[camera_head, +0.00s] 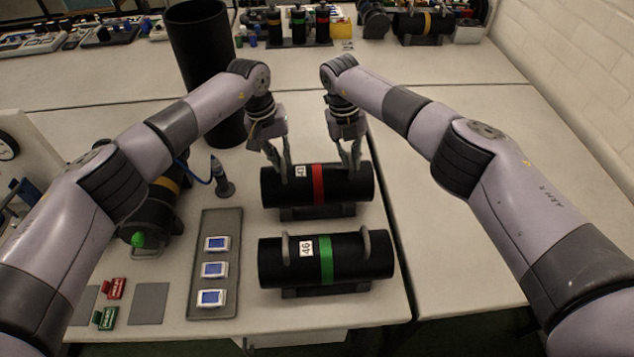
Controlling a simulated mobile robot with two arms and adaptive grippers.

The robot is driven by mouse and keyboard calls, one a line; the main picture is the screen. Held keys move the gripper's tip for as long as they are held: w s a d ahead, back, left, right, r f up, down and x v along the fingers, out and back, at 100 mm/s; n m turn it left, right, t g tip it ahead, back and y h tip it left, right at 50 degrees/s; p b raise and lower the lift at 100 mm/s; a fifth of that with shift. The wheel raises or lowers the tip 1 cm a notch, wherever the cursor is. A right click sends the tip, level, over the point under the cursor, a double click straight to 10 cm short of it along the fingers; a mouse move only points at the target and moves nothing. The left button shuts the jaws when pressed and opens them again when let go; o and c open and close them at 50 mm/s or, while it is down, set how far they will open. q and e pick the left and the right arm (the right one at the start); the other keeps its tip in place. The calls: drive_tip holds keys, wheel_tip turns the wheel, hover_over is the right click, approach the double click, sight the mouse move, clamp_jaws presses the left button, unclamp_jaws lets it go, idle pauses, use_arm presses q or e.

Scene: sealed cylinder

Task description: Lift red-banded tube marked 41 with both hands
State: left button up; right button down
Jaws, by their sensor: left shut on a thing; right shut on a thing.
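The red-banded tube (318,186) is a black cylinder lying sideways, with a white label reading 41 left of its red band. It sits at its dark cradle (318,212); I cannot tell whether it is lifted off at all. My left gripper (284,176) reaches down to the tube's left part and is shut on it, likely at a handle its fingers hide. My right gripper (352,172) is shut on the tube's right part in the same way.
A green-banded tube (326,258) marked 46 lies on a cradle in front. A grey tray (215,310) with small blue-screened devices is to the left. A tall black cylinder (200,50) stands behind. A dark stand (222,178) is left of the tube. The table on the right (450,260) is clear.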

use_arm(q)
drive_tip(key=shift+d+r, duration=0.1)
drive_tip(key=shift+r, duration=0.05)
clamp_jaws()
use_arm(e)
drive_tip(key=shift+a+r, duration=0.15)
use_arm(q)
drive_tip(key=shift+r, duration=0.1)
use_arm(e)
drive_tip(key=shift+r, duration=0.1)
